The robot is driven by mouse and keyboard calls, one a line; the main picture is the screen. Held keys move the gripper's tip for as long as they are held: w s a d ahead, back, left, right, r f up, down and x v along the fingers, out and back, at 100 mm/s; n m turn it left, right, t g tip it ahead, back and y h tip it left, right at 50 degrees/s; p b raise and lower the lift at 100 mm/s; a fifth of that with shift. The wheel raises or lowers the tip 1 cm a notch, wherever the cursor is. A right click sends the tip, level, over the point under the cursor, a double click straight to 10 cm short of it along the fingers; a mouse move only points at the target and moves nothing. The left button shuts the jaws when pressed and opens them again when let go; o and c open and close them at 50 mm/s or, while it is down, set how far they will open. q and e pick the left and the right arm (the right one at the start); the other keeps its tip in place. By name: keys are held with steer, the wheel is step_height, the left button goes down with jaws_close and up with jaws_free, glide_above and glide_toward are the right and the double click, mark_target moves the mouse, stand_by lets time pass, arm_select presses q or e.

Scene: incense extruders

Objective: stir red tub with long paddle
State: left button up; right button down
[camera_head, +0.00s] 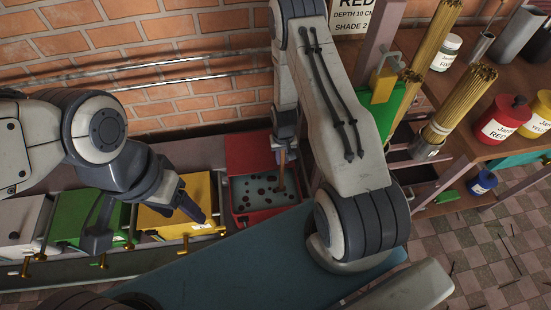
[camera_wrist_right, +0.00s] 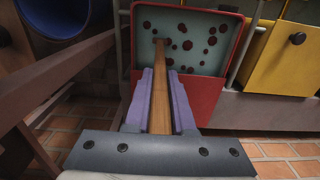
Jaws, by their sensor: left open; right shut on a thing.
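The red tub (camera_head: 236,150) stands in the row by the brick wall. It holds greyish-blue liquid with dark red blobs, and its red wall also shows in the right wrist view (camera_wrist_right: 203,98). My right gripper (camera_head: 284,140) is above the tub, shut on the wooden handle of the long paddle (camera_head: 281,174). The paddle (camera_wrist_right: 160,105) runs from between the fingers into the liquid, and its lower end is hidden there. My left gripper (camera_head: 147,222) is open and empty, in front of the yellow and green tubs.
A yellow tub (camera_head: 176,218), a green tub (camera_head: 82,220) and a grey tub (camera_head: 22,222) stand left of the red one. Shelves at right hold incense bundles (camera_head: 458,103) and jars, including a red one (camera_head: 503,122). A teal surface (camera_head: 220,272) lies in front.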

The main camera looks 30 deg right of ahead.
steer(key=w+a, duration=0.4)
steer(key=a, duration=0.9)
steer(key=shift+a+b, duration=0.25)
steer(key=shift+b, duration=0.1)
steer(key=s+d+p, duration=0.2)
steer(key=s+d, duration=0.2)
steer(key=d, duration=0.9)
steer(key=shift+d, duration=0.3)
steer(key=w+a+b, duration=0.1)
steer(key=w+a, duration=0.3)
steer(key=a, duration=0.9)
steer(key=shift+a, duration=0.3)
